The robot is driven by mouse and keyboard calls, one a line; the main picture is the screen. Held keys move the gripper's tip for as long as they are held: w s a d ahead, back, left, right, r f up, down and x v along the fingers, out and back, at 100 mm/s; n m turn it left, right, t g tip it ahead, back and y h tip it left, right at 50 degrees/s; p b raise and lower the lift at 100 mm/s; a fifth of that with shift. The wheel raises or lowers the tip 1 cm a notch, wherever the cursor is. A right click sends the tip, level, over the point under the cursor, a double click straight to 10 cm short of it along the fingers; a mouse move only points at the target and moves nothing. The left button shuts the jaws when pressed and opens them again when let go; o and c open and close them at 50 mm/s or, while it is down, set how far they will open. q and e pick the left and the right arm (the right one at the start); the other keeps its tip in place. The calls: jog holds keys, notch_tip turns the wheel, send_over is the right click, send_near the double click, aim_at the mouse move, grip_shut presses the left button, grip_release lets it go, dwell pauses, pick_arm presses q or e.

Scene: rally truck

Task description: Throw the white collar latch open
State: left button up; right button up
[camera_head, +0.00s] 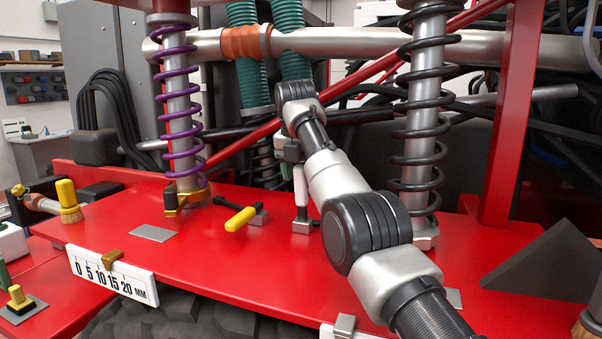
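The white collar latch (300,186) is a white handle standing roughly upright on a small metal bracket on the red deck, right of the purple spring. My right arm comes in from the lower right, and its gripper (292,156) is at the top of the white handle, pointing down. The handle's upper end is hidden by the gripper. The fingers are small and dark here, so I cannot tell if they are closed on it. My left gripper is not in view.
A yellow-handled latch (241,218) lies low on the deck to the left. The purple spring (181,100) and the black spring (422,110) stand either side. A white millimetre scale (140,288) is on the front edge. A dark wedge (545,262) is at right.

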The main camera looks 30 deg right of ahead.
jog(key=p+v, duration=0.5)
jog(key=v, duration=0.5)
jog(key=shift+r, duration=0.3)
